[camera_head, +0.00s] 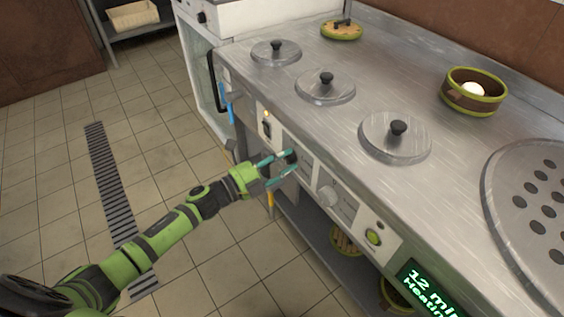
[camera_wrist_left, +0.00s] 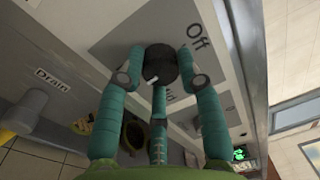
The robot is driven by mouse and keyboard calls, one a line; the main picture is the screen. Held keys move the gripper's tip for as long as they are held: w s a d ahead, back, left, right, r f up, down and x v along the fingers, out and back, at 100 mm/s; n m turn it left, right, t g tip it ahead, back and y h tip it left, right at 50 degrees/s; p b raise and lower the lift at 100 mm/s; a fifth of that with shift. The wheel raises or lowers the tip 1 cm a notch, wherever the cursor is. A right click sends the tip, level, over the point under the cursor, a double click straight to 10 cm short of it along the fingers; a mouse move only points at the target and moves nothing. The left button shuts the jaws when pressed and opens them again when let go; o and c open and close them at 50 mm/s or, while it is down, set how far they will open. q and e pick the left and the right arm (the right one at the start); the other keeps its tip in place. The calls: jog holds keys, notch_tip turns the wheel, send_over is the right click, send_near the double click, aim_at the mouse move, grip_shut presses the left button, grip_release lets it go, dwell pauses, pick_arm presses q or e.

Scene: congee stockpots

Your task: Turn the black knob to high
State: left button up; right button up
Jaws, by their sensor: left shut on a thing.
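The black knob (camera_head: 291,155) sits on the front panel of the steel cooker, partly hidden by my fingers. In the left wrist view the black knob (camera_wrist_left: 160,62) has a white mark on its lower edge. The word "Off" is printed on the panel up and right of it, and another label below is mostly hidden. My left gripper (camera_head: 281,167) is shut on the black knob, with teal fingers on both sides of it and a third finger below. My right gripper is not in view.
A grey-white knob (camera_head: 328,196) and a green button (camera_head: 373,237) are farther right on the panel, then a lit display (camera_head: 432,289) reading "12 min". Several lidded pots are set in the steel top (camera_head: 440,170). A bowl (camera_head: 490,104) holds something white. The tiled floor is clear.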

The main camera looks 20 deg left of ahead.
pick_arm(q)
jog(key=shift+d+r+m, duration=0.15)
jog(key=shift+r+m, duration=0.05)
jog(key=shift+m, duration=0.5)
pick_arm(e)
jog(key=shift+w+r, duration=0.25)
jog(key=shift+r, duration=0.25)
pick_arm(q)
jog(key=o, duration=1.2)
jog(key=shift+d, duration=0.1)
jog(key=shift+c, duration=0.2)
jog(key=shift+f, duration=0.1)
jog(key=shift+s+a+f, duration=0.1)
jog(key=shift+a, duration=0.1)
jog(key=shift+s+a, duration=0.2)
jog(key=shift+s, duration=0.1)
jog(key=v, duration=1.1)
